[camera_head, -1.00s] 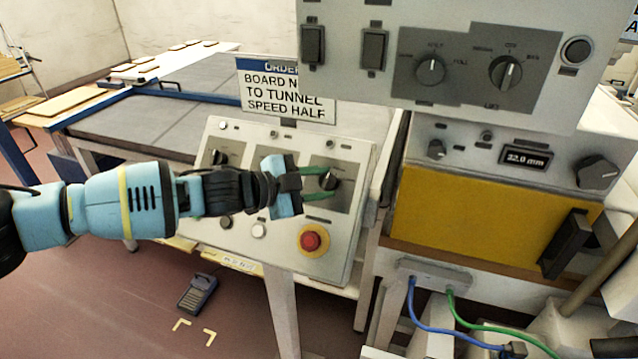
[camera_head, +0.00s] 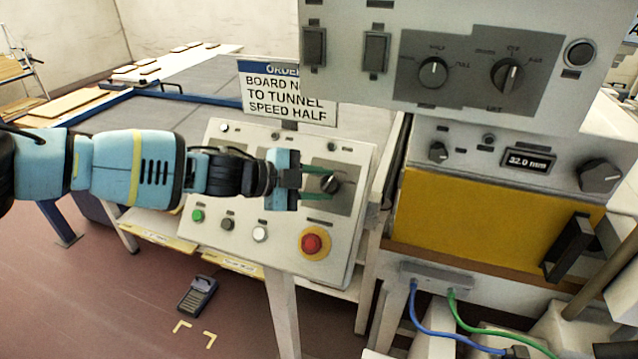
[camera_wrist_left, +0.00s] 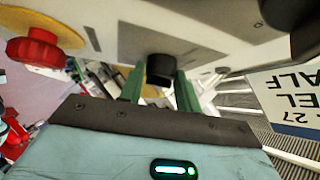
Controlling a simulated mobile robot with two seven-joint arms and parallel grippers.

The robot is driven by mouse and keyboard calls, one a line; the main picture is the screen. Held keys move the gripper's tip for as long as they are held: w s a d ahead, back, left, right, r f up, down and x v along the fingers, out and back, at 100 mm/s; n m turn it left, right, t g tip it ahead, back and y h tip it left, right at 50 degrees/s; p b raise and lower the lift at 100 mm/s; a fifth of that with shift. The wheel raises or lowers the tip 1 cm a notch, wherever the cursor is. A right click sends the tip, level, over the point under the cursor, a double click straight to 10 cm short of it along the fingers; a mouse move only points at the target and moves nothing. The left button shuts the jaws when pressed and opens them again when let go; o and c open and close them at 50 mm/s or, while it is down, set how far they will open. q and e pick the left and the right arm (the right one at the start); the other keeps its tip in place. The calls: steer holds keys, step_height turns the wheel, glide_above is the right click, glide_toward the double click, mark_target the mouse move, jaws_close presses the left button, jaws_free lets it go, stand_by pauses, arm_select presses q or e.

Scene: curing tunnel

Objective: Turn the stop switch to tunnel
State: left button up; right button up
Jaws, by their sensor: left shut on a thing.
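A dark rotary switch (camera_head: 331,183) sits on a grey plate at the right of the sloped white control panel (camera_head: 283,235). The small labels around it are too small to read. My left gripper (camera_head: 318,181) reaches in from the left, its green fingers on either side of the switch knob and shut on it. In the left wrist view the black knob (camera_wrist_left: 160,69) shows between the green fingers (camera_wrist_left: 160,88). The gripper partly covers the panel's upper left. My right gripper is not in view.
A red emergency button (camera_head: 311,243) on a yellow ring sits below the switch. A sign (camera_head: 288,98) reading "TO TUNNEL SPEED HALF" stands behind the panel. An upper grey panel (camera_head: 460,110) with more knobs overhangs at the right. A handset (camera_head: 198,295) lies on the floor.

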arm_select(q)
steer(key=o, duration=1)
steer(key=shift+d, duration=0.1)
steer(key=shift+c, duration=0.2)
steer(key=v, duration=0.8)
steer(key=shift+p, duration=0.35)
